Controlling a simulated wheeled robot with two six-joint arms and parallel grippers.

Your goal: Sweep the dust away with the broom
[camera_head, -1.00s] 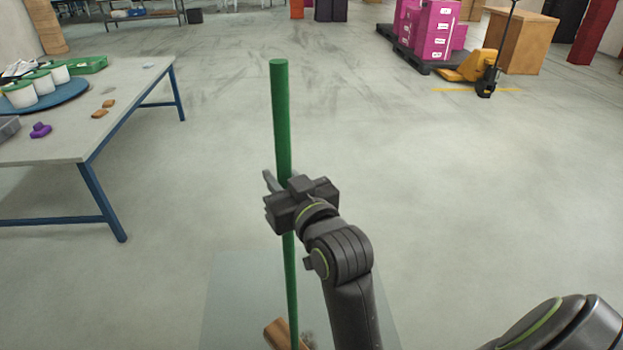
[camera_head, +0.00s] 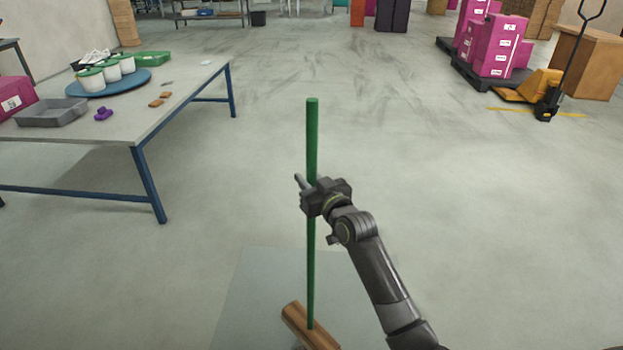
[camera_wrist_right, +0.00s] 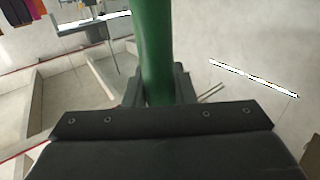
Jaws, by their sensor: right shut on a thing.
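The broom has a green handle (camera_head: 312,135) that stands nearly upright in the head view. Its brown wooden head (camera_head: 308,326) is at the bottom of the view, over a pale bluish floor patch (camera_head: 255,290). My right gripper (camera_head: 309,188) is shut around the handle, above its middle. The green handle (camera_wrist_right: 151,45) also runs between the fingers in the right wrist view. A small greyish bit, perhaps bristles or dust, shows at the lower edge by the broom head; I cannot tell which. My left gripper is not in view.
A table (camera_head: 190,100) with blue legs stands at the left, bearing a grey tray (camera_head: 52,112), white pots and small items. Magenta boxes (camera_head: 500,48) and a yellow pallet jack (camera_head: 540,85) stand at the back right. The floor between is open.

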